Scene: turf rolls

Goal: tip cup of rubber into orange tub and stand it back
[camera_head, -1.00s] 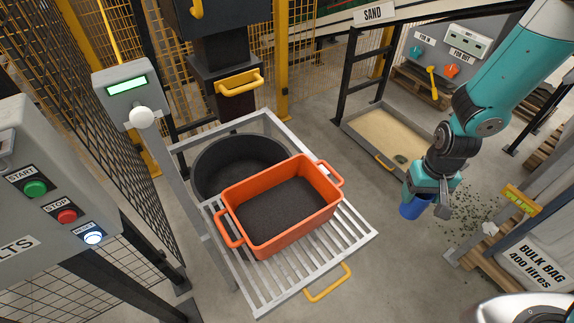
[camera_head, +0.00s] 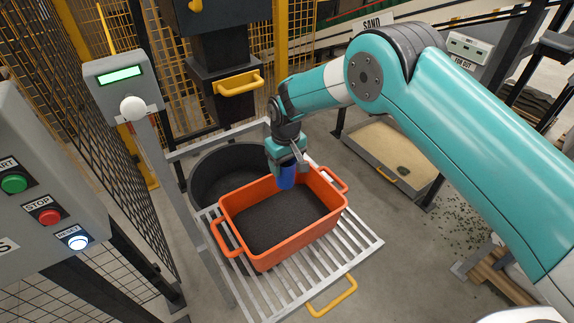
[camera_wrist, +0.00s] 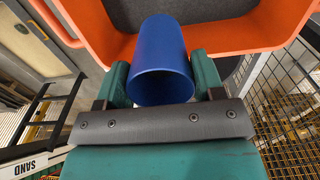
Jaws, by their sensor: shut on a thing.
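The orange tub (camera_head: 270,252) sits on the slatted grey stand, with dark rubber granules (camera_head: 282,215) spread over its floor. My gripper (camera_head: 286,168) is over the tub's back part and is shut on the blue cup (camera_head: 287,178). In the wrist view the blue cup (camera_wrist: 160,62) lies between my two teal fingers (camera_wrist: 160,78), with the orange tub (camera_wrist: 262,30) behind it. The cup looks about upright in the head view.
A round black bin (camera_head: 207,172) stands behind the tub inside the grey frame (camera_head: 262,292). A control box with buttons (camera_head: 40,200) and a display post (camera_head: 125,85) are at left. A sand tray (camera_head: 385,150) and spilled granules (camera_head: 455,220) lie at right.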

